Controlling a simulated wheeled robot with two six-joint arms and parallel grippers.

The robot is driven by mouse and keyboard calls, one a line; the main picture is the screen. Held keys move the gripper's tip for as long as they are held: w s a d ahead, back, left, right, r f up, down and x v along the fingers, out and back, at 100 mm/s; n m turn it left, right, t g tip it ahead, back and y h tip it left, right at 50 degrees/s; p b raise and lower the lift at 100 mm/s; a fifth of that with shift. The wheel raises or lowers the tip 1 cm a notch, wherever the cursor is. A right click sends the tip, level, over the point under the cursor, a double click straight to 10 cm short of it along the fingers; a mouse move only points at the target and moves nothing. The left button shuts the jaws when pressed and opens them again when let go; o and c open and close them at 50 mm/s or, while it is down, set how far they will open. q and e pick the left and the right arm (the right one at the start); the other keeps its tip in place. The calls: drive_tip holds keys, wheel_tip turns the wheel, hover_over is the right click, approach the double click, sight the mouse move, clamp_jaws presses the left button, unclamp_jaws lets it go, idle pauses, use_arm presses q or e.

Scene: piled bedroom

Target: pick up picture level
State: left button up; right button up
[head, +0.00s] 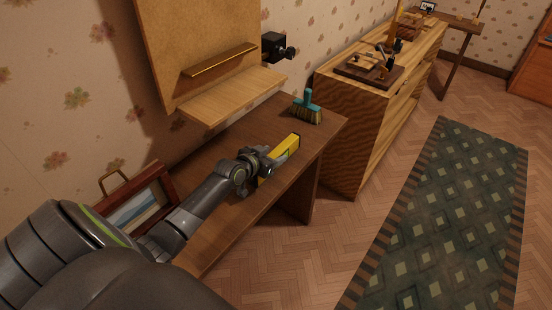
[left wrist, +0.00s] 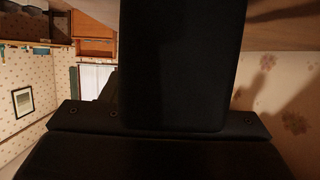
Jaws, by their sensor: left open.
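The picture level (head: 290,146) is a yellow bar lying on the brown desk (head: 225,143) in the head view. My left gripper (head: 268,160) is over the near left part of the level and covers some of it. Its jaws are open; I cannot tell whether they touch the level or stand around it. The left wrist view is mostly filled by dark parts of my own gripper, and the level cannot be made out there. My right gripper is not in view.
A teal brush (head: 308,107) stands behind the level. A wooden board with a shelf (head: 232,95) rises at the desk's back. A wooden cabinet (head: 345,140) stands beyond the desk; a green rug (head: 440,215) lies right.

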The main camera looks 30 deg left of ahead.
use_arm(q)
drive_tip(key=c, duration=1.2)
drive_tip(key=shift+r, duration=0.15)
